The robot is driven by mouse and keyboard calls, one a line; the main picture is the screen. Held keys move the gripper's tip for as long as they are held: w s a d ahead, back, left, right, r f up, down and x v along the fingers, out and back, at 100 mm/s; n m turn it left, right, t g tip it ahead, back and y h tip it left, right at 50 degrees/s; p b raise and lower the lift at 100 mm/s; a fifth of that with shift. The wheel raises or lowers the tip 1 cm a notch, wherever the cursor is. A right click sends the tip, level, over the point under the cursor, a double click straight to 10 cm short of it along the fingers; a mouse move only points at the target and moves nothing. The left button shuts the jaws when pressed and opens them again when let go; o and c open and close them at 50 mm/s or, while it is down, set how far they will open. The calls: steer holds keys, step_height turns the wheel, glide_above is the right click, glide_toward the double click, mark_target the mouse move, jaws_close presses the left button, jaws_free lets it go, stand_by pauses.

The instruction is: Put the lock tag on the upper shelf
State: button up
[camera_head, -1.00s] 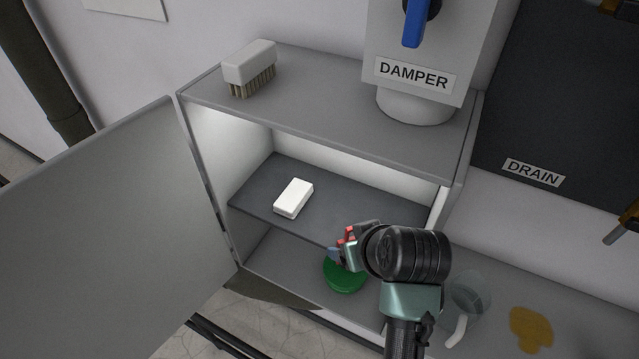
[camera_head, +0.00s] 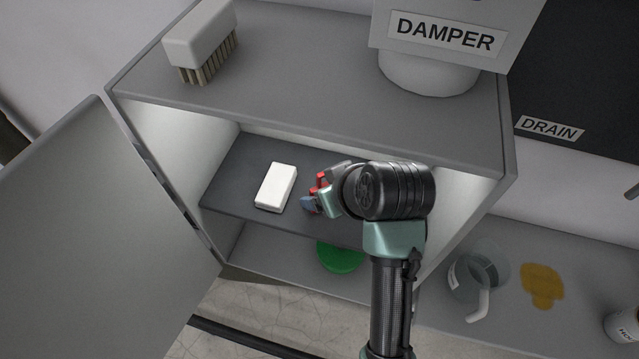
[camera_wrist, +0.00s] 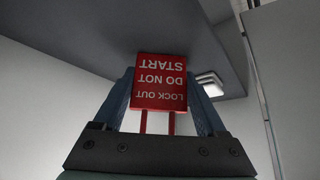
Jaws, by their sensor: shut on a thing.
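The lock tag (camera_wrist: 160,82) is red with white "LOCK OUT DO NOT START" lettering, which reads upside down in the wrist view. My gripper (camera_head: 317,192) is shut on it, with a blue finger on each side of the tag in the wrist view. Only small red parts of the tag (camera_head: 322,181) show in the head view. The upper shelf (camera_head: 240,165) is a dark grey board inside the open cabinet. My gripper appears over its right part, right of a white block (camera_head: 275,187). I cannot tell whether the tag touches the shelf.
A green round thing (camera_head: 340,257) sits below the shelf. The open door (camera_head: 100,200) stands at the left. A brush (camera_head: 200,40) and the DAMPER unit (camera_head: 440,45) are on the cabinet top (camera_head: 300,80). A clear jug (camera_head: 478,280) stands on the right counter.

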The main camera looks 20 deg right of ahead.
steer(key=shift+s+d+r, duration=0.2)
steer(key=shift+s, duration=0.45)
steer(key=shift+w+f, duration=0.15)
steer(key=shift+f, duration=0.1)
steer(key=o, duration=1.2)
steer(key=shift+w+a+f, duration=0.1)
steer(key=shift+w, duration=0.2)
steer(key=shift+o, duration=0.2)
steer(key=shift+s, duration=0.2)
steer(key=shift+s+r+b, duration=0.2)
steer(key=shift+r+b, duration=0.3)
steer(key=shift+r, duration=0.15)
steer(key=s+d+b, duration=0.2)
steer(key=s, duration=1)
steer(key=shift+d+r+b, duration=0.15)
steer(key=shift+d+b, duration=0.1)
steer(key=shift+b, duration=0.05)
